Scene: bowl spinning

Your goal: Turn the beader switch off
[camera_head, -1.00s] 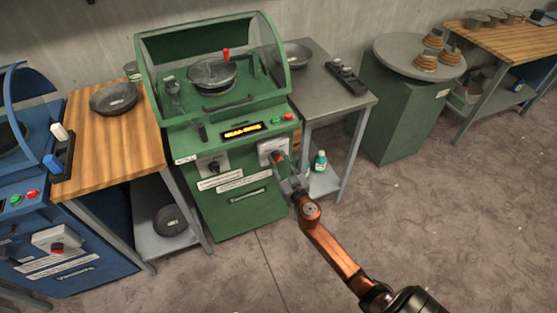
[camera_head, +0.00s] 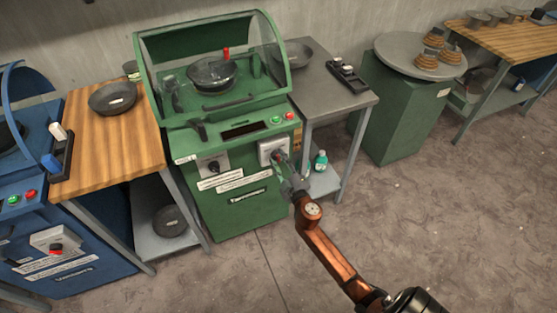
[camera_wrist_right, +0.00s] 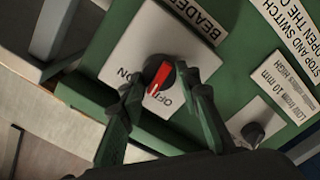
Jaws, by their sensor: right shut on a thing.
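The beader switch is a round black knob with a red pointer (camera_wrist_right: 159,76) on a white plate (camera_wrist_right: 150,45) lettered ON and OFF. In the right wrist view the pointer's white-tipped end is turned toward the OFF lettering. In the head view the switch plate (camera_head: 265,146) is on the front of the green machine (camera_head: 245,203), at its right. My right gripper (camera_wrist_right: 161,84) is shut on the knob, a finger on each side; it also shows in the head view (camera_head: 281,162), where it partly hides the knob. The machine's display (camera_head: 240,131) is dark. My left gripper is not in view.
A second knob (camera_wrist_right: 253,132) is at the lower right of the wrist view. A clear hood covers the bowl (camera_head: 211,72) in the machine. A wooden table (camera_head: 115,135) stands left and a grey metal table (camera_head: 330,95) right. The floor in front is clear.

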